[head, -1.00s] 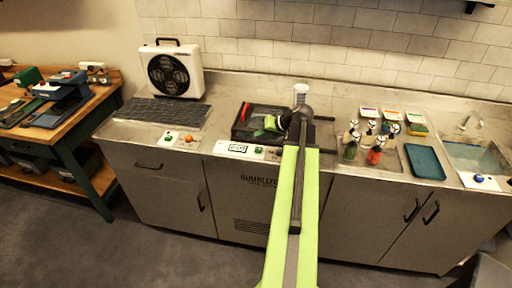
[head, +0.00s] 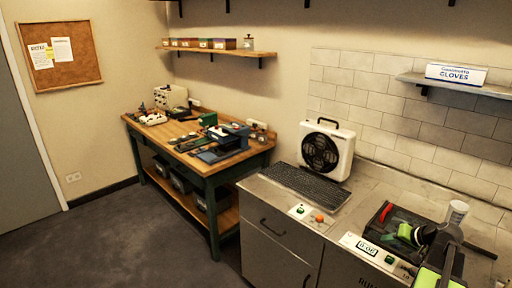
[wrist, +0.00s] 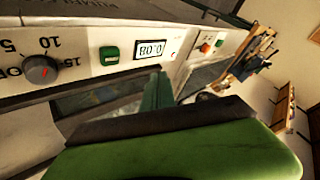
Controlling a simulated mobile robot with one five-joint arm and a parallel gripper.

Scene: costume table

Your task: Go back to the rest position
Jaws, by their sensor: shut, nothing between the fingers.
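My gripper (head: 404,234) shows at the lower right of the head view, with bright green parts at the end of a dark wrist. It appears over or in front of a black tray-like basin (head: 372,226) on the steel counter; its height above the basin cannot be told. In the wrist view a narrow dark green finger (wrist: 158,90) points towards the control panel (wrist: 125,62), with a broad green part of my gripper below. The fingers are shut and I see nothing held. Part of my arm is cut off by the head view's edge.
A white fan (head: 327,150) and a dark ribbed mat (head: 289,185) are on the counter (head: 352,207). A clear cylinder (head: 455,214) stands close to my arm. A wooden workbench (head: 163,131) with tools is at the left. The grey floor (head: 100,235) before it is clear.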

